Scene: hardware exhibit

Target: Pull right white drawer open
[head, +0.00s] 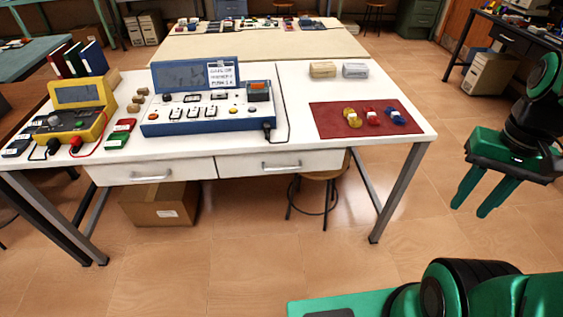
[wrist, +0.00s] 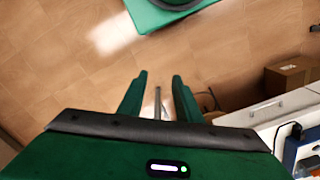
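The right white drawer (head: 279,163) is set under the front edge of the white table (head: 289,90). It looks shut, with its front about flush with the left white drawer (head: 153,171). Its silver bar handle (head: 281,166) is at the middle of its front. My gripper (head: 470,204) hangs to the right of the table, well apart from the drawer, fingers pointing down. In the wrist view my gripper (wrist: 159,75) has its two green fingers spread with nothing held between them.
A stool (head: 320,178) stands under the right drawer. A cardboard box (head: 160,204) sits on the floor under the left drawer. The table's front right leg (head: 398,193) stands between my gripper and the drawer. The floor (head: 290,262) in front of the table is clear.

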